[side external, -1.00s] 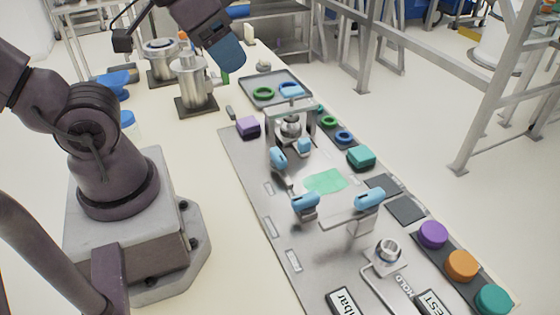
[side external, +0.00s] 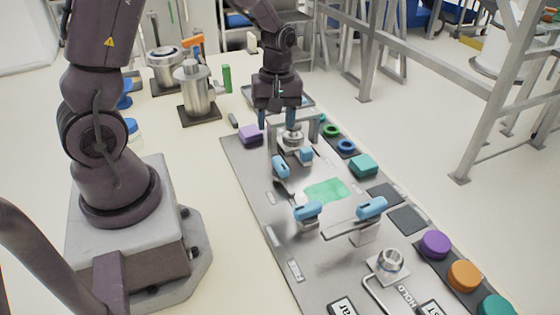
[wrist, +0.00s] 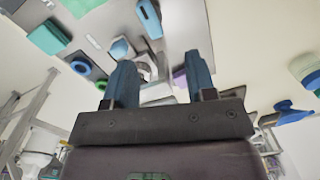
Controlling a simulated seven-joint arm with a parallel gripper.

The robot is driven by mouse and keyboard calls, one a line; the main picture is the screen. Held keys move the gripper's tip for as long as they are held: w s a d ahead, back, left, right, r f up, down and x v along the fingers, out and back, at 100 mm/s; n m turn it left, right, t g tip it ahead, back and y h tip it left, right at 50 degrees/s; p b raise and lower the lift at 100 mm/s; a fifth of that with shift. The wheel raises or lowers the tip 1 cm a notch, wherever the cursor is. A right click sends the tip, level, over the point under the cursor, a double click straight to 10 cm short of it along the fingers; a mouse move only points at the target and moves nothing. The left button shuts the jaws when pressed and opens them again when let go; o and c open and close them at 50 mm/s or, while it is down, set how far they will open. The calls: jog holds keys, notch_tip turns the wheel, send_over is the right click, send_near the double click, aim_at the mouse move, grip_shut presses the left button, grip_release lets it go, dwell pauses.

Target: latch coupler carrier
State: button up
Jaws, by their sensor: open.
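The coupler carrier seems to be the grey bracket (side external: 314,128) with a round metal coupler (side external: 291,139) in it, at the far end of the metal plate. Blue latch-like handles (side external: 281,167) (side external: 306,155) sit in front of it. My gripper (side external: 281,120) points down just above the bracket, with its blue fingers apart and nothing seen held. In the wrist view, my gripper (wrist: 160,72) is open, and the metal coupler (wrist: 147,68) shows between the fingers. Whether a finger touches the bracket cannot be told. My gripper hides part of the bracket.
A purple block (side external: 250,135) stands left of the bracket. Green (side external: 331,130) and blue (side external: 346,147) rings and a teal block (side external: 363,166) lie right. More blue handles (side external: 308,212) (side external: 371,208) stand nearer. A metal canister (side external: 195,88) stands at the back left.

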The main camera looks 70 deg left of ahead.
aim_at(280, 161)
jog(key=f+n, duration=0.1)
jog(key=f, duration=0.7)
jog(key=w+f+n, duration=0.1)
jog(key=f, duration=0.3)
jog(key=shift+w+a+f+n+t, duration=0.1)
jog(key=shift+a+f+n+t, duration=0.05)
jog(key=shift+f+n+t, duration=0.15)
grip_shut()
